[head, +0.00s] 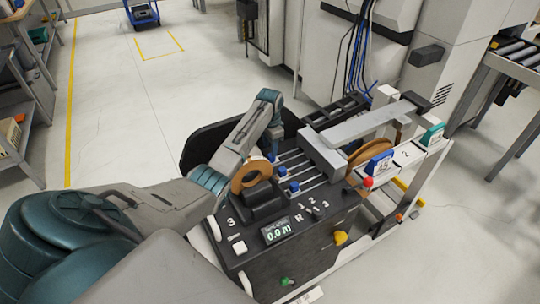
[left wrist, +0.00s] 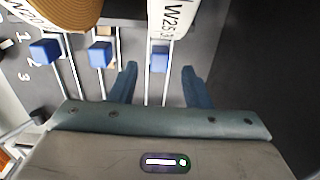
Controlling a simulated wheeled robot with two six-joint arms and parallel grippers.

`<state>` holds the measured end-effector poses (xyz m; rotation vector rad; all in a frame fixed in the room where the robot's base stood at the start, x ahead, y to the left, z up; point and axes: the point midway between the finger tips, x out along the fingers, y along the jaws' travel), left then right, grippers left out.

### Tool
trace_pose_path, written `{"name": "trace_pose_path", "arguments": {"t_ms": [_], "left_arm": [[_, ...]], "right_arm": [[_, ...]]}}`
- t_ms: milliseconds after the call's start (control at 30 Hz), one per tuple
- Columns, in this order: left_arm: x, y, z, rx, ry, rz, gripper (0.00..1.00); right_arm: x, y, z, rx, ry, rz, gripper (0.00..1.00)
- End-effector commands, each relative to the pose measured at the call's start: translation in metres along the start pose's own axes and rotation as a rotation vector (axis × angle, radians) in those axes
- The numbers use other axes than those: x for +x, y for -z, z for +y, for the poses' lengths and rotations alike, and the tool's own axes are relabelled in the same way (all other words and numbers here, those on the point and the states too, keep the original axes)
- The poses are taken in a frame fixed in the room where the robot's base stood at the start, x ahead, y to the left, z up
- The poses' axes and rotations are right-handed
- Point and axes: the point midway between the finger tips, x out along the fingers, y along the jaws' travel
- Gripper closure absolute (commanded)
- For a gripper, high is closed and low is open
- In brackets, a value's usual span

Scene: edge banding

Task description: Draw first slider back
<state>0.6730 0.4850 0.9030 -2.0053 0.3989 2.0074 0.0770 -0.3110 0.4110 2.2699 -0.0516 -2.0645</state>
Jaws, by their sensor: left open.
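Three blue slider knobs sit on parallel metal rails on the black machine. In the head view, two show clearly, a middle one (head: 283,170) and a near one (head: 294,187); the far one (head: 270,156) is partly hidden by my left gripper (head: 273,138). In the left wrist view, the knobs stand in a row: left (left wrist: 45,52), middle (left wrist: 100,54) and right (left wrist: 160,55). My left gripper (left wrist: 159,86) is open and empty. Its fingers straddle the line of the right rail, with the right knob ahead of the fingertips, apart from them. My right gripper is not in view.
A brown tape roll (head: 250,178) on a black holder stands close to my left arm. A display (head: 277,231) reads 0.0 m. A larger brown roll (head: 375,158) and a grey beam (head: 375,120) stand at the right.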

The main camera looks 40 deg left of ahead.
Motion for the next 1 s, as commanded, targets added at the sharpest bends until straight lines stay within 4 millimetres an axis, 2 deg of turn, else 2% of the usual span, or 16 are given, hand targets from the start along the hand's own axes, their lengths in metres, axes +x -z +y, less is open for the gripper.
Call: {"name": "trace_pose_path", "arguments": {"t_ms": [200,333,1000], "left_arm": [[-0.037,0.000,-0.001,0.000,0.002,0.002,0.56],[-0.049,0.000,-0.001,-0.001,0.000,0.000,0.56],[-0.058,-0.001,-0.001,-0.001,-0.001,-0.002,0.56]], "right_arm": [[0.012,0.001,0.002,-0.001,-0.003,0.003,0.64],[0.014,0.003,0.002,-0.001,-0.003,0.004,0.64],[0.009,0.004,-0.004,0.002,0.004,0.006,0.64]]}}
